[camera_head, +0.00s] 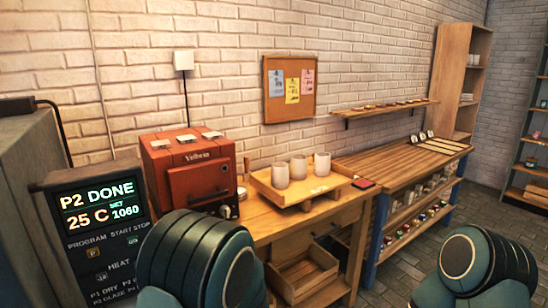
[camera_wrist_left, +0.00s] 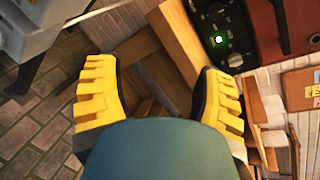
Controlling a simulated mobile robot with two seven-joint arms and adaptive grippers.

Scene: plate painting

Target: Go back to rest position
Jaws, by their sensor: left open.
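My left gripper (camera_wrist_left: 156,80) shows only in the left wrist view. Its two yellow ridged fingers stand wide apart with nothing between them. Past the fingers I see the wooden table and part of the red kiln with its dark control panel (camera_wrist_left: 228,38). In the head view, rounded teal parts of my arms show at the bottom left and bottom right, and both hands are out of the frame. My right gripper is in neither view.
The red kiln (camera_head: 192,180) and a wooden tray (camera_head: 318,190) with three pale cups (camera_head: 299,167) stand on the wooden table (camera_head: 262,232). A display (camera_head: 100,207) reads "P2 DONE 25 C". A slatted bench (camera_head: 385,168) stands right. Floor is clear near the right arm.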

